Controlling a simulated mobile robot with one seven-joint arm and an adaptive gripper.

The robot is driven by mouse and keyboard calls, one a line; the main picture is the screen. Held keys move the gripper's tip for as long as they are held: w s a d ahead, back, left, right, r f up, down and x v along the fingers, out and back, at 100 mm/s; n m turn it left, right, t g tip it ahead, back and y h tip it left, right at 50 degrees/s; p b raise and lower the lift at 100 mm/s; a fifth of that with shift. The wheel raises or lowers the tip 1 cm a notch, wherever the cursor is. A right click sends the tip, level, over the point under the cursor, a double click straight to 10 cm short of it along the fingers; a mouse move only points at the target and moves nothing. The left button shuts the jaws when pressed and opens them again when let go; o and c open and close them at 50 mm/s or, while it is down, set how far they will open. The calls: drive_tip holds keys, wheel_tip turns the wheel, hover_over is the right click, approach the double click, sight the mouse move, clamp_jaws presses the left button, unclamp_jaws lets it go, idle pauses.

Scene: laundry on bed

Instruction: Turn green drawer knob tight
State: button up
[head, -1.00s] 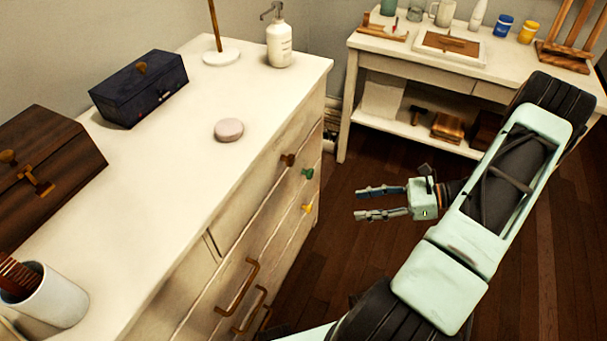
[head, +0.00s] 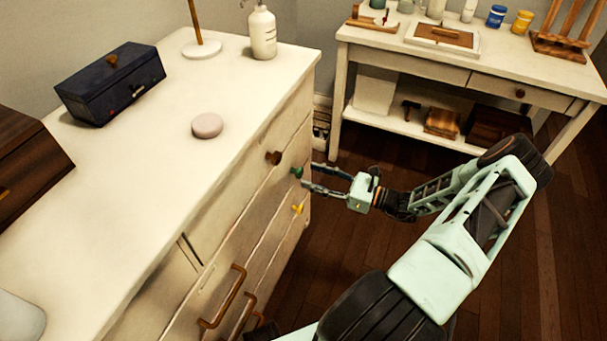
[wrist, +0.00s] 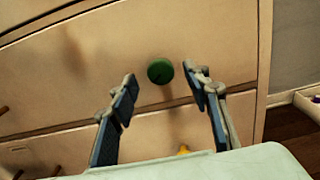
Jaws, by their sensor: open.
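The green knob (head: 297,172) is on the front of the white dresser (head: 262,195), between a brown knob above and a yellow knob below. In the wrist view the green knob (wrist: 160,71) is round and sits just beyond the fingertips, between their lines. My gripper (head: 308,176) is open in front of the dresser, its fingers pointing at the drawer front. In the wrist view my gripper (wrist: 160,78) shows a finger on each side with a clear gap. Neither finger visibly touches the knob.
The brown knob (head: 274,157) and the yellow knob (head: 297,208) are close to the green one. A bronze bar handle (head: 222,297) sticks out lower left. A white side table (head: 400,58) stands behind. Dark wooden floor (head: 345,265) is open right of the dresser.

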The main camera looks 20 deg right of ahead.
sight(302, 173)
drive_tip(key=shift+x, duration=1.85)
drive_tip(key=c, duration=1.2)
drive_tip(key=shift+o, duration=0.2)
drive_tip(key=shift+m, duration=0.3)
